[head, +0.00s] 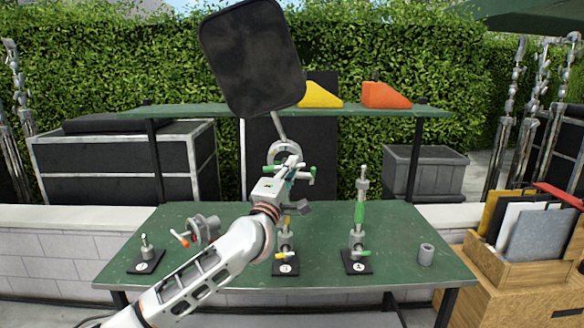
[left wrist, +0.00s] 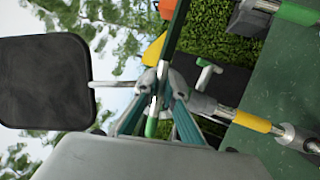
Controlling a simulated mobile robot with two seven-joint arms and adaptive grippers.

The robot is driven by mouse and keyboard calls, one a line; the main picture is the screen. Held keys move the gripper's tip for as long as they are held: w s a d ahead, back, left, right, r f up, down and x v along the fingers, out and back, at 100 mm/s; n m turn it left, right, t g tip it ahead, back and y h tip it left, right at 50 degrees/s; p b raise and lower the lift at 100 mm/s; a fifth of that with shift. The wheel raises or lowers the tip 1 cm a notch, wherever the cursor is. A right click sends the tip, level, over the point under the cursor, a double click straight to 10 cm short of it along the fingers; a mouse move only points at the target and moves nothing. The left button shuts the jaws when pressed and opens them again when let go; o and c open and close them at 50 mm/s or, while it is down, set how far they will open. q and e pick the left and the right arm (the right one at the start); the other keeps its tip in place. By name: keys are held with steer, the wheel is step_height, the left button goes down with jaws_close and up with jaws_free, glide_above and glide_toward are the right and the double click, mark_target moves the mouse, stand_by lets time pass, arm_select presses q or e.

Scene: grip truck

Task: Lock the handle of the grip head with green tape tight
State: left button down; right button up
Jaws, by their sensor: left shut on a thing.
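The grip head (head: 285,152) sits on top of the middle stand and holds the rod of a black flag (head: 252,56). Green-tipped handles (head: 310,170) show beside it. My left gripper (head: 291,178) reaches up to the grip head from the front and covers part of it. In the left wrist view, the gripper (left wrist: 158,92) is shut around a handle whose green end (left wrist: 151,127) shows between the fingers. Another green-tipped T-handle (left wrist: 207,72) is just beyond. The flag (left wrist: 45,82) also shows there at left. My right gripper is not in view.
The green table (head: 200,283) carries the middle stand, a stand with green tape (head: 359,213) at right, a short stand (head: 146,248) at left, a grey clamp (head: 205,228) and a grey cylinder (head: 426,254). A shelf (head: 200,110) runs behind.

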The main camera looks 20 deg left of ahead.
arm_select(q)
steer(key=shift+a, duration=0.15)
steer(key=c, duration=2.1)
jaws_free()
steer(key=shift+s, duration=0.2)
steer(key=v, duration=1.1)
steer(key=shift+s, duration=0.25)
steer(key=shift+f, duration=0.1)
